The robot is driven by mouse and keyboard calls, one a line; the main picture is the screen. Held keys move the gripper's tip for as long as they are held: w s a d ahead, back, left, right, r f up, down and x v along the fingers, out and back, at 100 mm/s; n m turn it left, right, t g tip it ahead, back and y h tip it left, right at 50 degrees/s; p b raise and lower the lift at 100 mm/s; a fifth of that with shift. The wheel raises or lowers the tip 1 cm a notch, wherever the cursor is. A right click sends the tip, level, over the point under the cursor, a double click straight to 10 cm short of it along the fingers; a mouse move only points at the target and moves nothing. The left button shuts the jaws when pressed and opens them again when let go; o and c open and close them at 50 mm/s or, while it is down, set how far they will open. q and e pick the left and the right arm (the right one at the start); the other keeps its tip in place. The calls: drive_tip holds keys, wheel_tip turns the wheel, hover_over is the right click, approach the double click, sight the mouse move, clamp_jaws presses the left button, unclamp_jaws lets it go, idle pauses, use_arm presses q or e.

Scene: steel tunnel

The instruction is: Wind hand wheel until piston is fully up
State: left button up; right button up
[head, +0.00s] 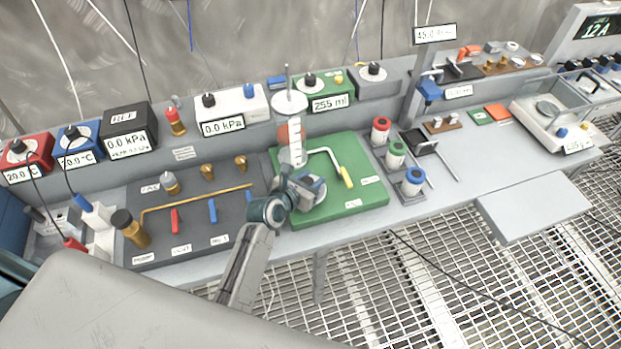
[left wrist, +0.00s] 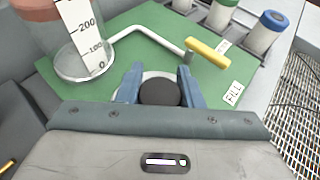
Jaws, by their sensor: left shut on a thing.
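The hand wheel (left wrist: 160,93) shows in the left wrist view as a dark round hub with a pale rim behind it, on the green base plate (head: 350,203). My left gripper (head: 304,188) is shut on it, with a blue finger on either side of the hub. In the head view the gripper mostly hides the wheel. The clear cylinder (head: 297,150) stands behind it, with a scale reading 0, 100 and 200 in the left wrist view. A reddish-brown piston (head: 283,133) shows high in the cylinder, below the top cap. A display (head: 330,103) reads 255 ml. My right gripper is not in view.
A white pipe with a yellow handle (head: 346,177) stands on the plate, right of the wheel. Red, green and blue-topped holders (head: 396,154) stand further right. A dark panel with small levers (head: 195,215) lies to the left.

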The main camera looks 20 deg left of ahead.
use_arm(q)
drive_tip(key=m+g+h, duration=0.1)
drive_tip(key=m+h, duration=0.2)
drive_tip(key=shift+d+g+h, duration=0.15)
drive_tip(key=shift+g+h, duration=0.15)
drive_tip(key=shift+g, duration=0.1)
drive_tip(key=m+g+h, duration=0.1)
drive_tip(key=m, duration=0.1)
drive_tip(key=m+g+h, duration=0.1)
drive_tip(key=m+g, duration=0.1)
drive_tip(key=m+g+h, duration=0.1)
drive_tip(key=h, duration=0.1)
drive_tip(key=shift+s+d+m+g+p, duration=0.3)
drive_tip(key=shift+s+m+g, duration=0.05)
drive_tip(key=shift+m+g, duration=0.05)
drive_tip(key=m+g, duration=0.1)
drive_tip(key=m+g+h, duration=0.1)
drive_tip(key=m+g, duration=0.1)
drive_tip(key=m+g+h, duration=0.1)
drive_tip(key=shift+s+d+g, duration=0.1)
drive_tip(key=shift+s+g, duration=0.2)
drive_tip(key=shift+g, duration=0.1)
drive_tip(key=shift+s+m+g+p, duration=0.15)
drive_tip(key=shift+m+g, duration=0.75)
drive_tip(key=shift+g, duration=0.05)
drive_tip(key=shift+s+m+g+p, duration=0.15)
drive_tip(key=shift+m+g, duration=0.75)
drive_tip(key=shift+g, duration=0.05)
drive_tip(key=shift+s, duration=0.1)
